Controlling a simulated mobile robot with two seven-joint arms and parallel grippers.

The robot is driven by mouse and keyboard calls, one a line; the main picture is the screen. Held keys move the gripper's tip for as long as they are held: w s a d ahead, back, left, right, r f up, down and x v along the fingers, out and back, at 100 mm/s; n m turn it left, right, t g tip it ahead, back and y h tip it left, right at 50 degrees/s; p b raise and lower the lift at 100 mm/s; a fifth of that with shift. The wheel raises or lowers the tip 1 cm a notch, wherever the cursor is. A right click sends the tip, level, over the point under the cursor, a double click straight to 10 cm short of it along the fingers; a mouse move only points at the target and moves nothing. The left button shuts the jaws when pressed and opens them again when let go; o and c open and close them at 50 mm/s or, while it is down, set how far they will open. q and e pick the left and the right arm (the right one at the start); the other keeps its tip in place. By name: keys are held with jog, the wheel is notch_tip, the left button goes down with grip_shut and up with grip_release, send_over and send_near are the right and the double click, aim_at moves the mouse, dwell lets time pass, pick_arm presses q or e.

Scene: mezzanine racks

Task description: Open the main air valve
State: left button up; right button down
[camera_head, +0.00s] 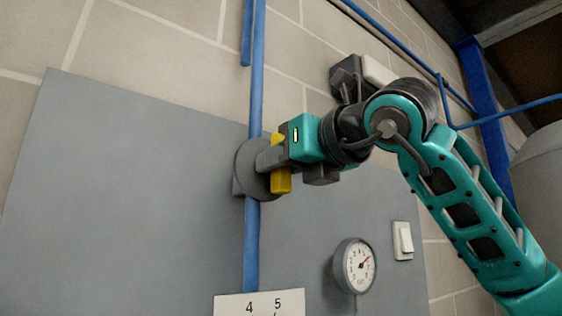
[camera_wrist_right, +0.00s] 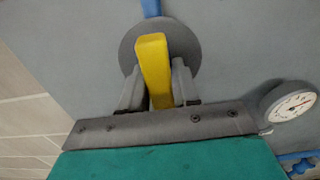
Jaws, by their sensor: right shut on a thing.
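The valve has a round grey disc (camera_head: 247,168) on a vertical blue pipe (camera_head: 251,247), against a grey wall panel. Its yellow handle (camera_head: 282,180) stands in front of the disc, roughly in line with the pipe in the head view. My right gripper (camera_head: 272,158) reaches in from the right and is shut on the handle. In the right wrist view the yellow handle (camera_wrist_right: 154,70) lies between the two grey fingers (camera_wrist_right: 157,85), with the disc (camera_wrist_right: 190,45) behind it. The fingers hide part of the handle in the head view. My left gripper is not in view.
A round pressure gauge (camera_head: 355,265) and a white switch (camera_head: 403,241) are on the panel to the lower right. A sign with numbers (camera_head: 259,303) is at the bottom. A blue post (camera_head: 486,115) and a grey rounded tank (camera_head: 541,170) stand at the right.

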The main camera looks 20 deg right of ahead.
jog(key=shift+f, duration=0.1)
jog(key=c, duration=0.9)
grip_release()
jog(key=shift+s+d, duration=0.15)
jog(key=shift+s, duration=0.4)
pick_arm(q)
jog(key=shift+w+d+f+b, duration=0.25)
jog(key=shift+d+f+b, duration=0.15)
jog(key=shift+b, duration=0.55)
pick_arm(e)
jog(key=shift+v, duration=5.9)
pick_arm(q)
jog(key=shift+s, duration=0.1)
